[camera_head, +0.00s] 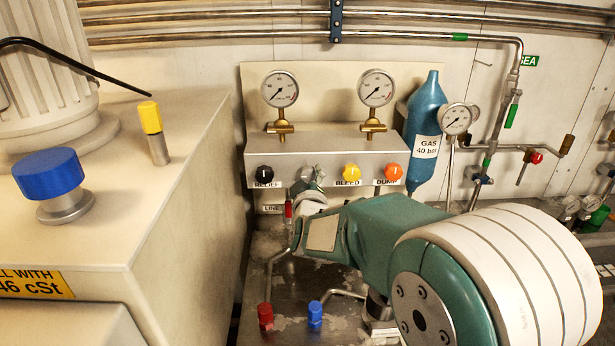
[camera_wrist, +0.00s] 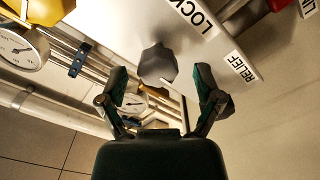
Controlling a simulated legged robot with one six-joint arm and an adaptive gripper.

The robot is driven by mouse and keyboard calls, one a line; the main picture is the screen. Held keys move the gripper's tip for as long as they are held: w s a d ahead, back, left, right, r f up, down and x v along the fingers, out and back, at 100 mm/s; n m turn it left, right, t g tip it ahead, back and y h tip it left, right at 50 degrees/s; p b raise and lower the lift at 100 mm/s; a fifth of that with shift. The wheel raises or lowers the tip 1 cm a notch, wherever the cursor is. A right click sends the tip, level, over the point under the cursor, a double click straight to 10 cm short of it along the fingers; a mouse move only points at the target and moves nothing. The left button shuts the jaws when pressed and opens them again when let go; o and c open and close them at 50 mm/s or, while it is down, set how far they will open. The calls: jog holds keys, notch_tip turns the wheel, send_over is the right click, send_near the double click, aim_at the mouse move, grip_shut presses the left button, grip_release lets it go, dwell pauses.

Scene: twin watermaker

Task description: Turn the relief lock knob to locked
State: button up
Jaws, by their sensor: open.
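A dark grey faceted knob (camera_wrist: 157,65) stands out from the metal panel in the wrist view. A label reading RELIEF (camera_wrist: 240,68) and a cut-off label beginning LOCK (camera_wrist: 192,14) are on the panel beside it. My gripper (camera_wrist: 160,76) is open, with one fingertip on each side of the knob in the picture. Gaps show on both sides, and I see no contact. In the head view my gripper (camera_head: 308,182) is small at the panel front, right of the black knob (camera_head: 265,173) above a RELIEF label. My wrist partly hides the area there. The knob's setting cannot be read.
The panel box (camera_head: 330,145) carries two gauges above, with a yellow BLEED knob (camera_head: 351,172) and an orange DUMP knob (camera_head: 393,172) at right. A blue gas bottle (camera_head: 427,120) stands beside it. A cream cabinet (camera_head: 190,200) fills the left.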

jog(key=shift+w, duration=0.55)
jog(key=c, duration=1.2)
jog(key=shift+o, duration=0.2)
